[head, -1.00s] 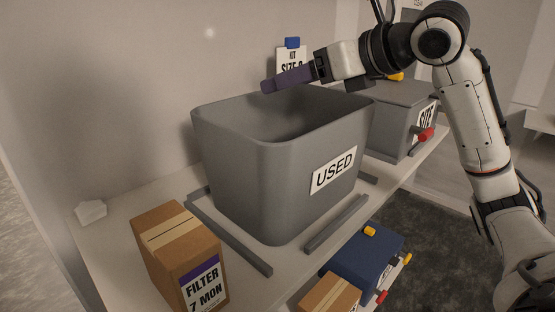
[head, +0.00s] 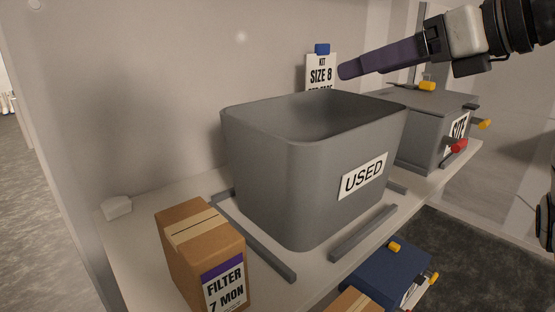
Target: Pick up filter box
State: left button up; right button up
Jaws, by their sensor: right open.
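The filter box (head: 190,255) is a brown cardboard box with a tan tape strip and a white and purple label reading "FILTER 7 MON". It stands upright on the bench at the front left, beside the grey bin. My right gripper (head: 345,72), with long purple fingers, is up at the right, above the back rim of the bin. It is open and well away from the filter box, and I see nothing held in it. My left gripper is not in view.
A grey bin (head: 270,185) labelled "USED" stands mid-bench (head: 135,240) between dark rails (head: 362,233). A grey case (head: 415,140) with a red knob is behind it at right. A "KIT SIZE 8" card (head: 320,75) stands at the back. A blue box (head: 385,270) sits lower right.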

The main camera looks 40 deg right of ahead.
aim_at(206, 258)
jog(key=k, duration=1)
